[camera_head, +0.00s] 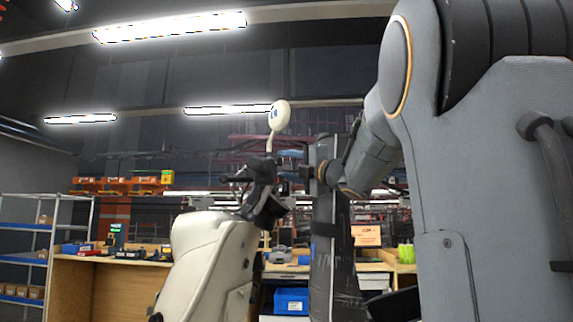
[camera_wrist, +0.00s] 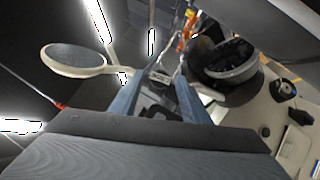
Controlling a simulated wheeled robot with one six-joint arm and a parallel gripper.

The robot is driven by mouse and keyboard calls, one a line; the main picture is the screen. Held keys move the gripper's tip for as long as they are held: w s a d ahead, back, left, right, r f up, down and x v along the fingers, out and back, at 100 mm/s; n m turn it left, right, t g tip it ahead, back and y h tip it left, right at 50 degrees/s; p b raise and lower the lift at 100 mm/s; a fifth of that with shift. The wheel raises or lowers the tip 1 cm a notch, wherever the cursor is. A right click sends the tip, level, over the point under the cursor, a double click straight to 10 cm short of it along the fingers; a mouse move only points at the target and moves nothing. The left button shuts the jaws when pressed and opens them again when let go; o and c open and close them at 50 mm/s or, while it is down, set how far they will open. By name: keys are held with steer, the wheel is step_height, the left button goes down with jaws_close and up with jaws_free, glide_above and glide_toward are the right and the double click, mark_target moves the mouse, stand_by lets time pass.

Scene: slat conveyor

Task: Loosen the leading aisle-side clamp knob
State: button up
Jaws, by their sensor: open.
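I cannot make out the clamp knob in either view. A cream scooter-like body (camera_head: 208,255) with dark handlebar parts (camera_head: 262,185) and a round pale mirror (camera_head: 280,115) stands left of my arm in the head view. In the wrist view, the mirror (camera_wrist: 75,59) is at the upper left, and a dark round part with a light rim (camera_wrist: 228,62) is right of the fingers. My gripper (camera_wrist: 160,85) shows as two blue-grey fingers, apart, with nothing clearly held. In the head view its fingers are not clear beside the handlebar parts.
A tall dark wrapped panel (camera_head: 322,240) stands right of the cream body. Wooden benches (camera_head: 105,288) with tools and a blue bin (camera_head: 291,301) are behind. A blue shelf rack (camera_head: 30,255) is at the far left. Pale surface (camera_wrist: 300,145) fills the wrist view's lower right.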

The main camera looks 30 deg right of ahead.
steer(key=shift+c, duration=0.2)
steer(key=c, duration=1)
steer(key=p, duration=0.3)
steer(key=shift+s+r+m+h, duration=0.1)
steer(key=shift+r+m+h, duration=0.2)
steer(key=shift+m, duration=0.1)
steer(key=m+g+p, duration=0.1)
steer(key=p, duration=0.3)
steer(key=shift+r, duration=0.2)
steer(key=m+g+p, duration=0.1)
steer(key=p, duration=0.6)
steer(key=m+g+h+p, duration=0.1)
steer(key=m+g+p, duration=0.1)
steer(key=p, duration=0.4)
steer(key=shift+r+g+p, duration=0.3)
steer(key=shift+r+p, duration=0.05)
steer(key=shift+p, duration=0.05)
steer(key=shift+w+d+r+m+g+y+p, duration=0.1)
steer(key=shift+w+r+m+g+y+p, duration=0.05)
steer(key=shift+m+g+p, duration=0.75)
steer(key=shift+w+r+m+g+y+p, duration=0.15)
steer(key=shift+m+g+p, duration=0.45)
steer(key=shift+m+g, duration=0.45)
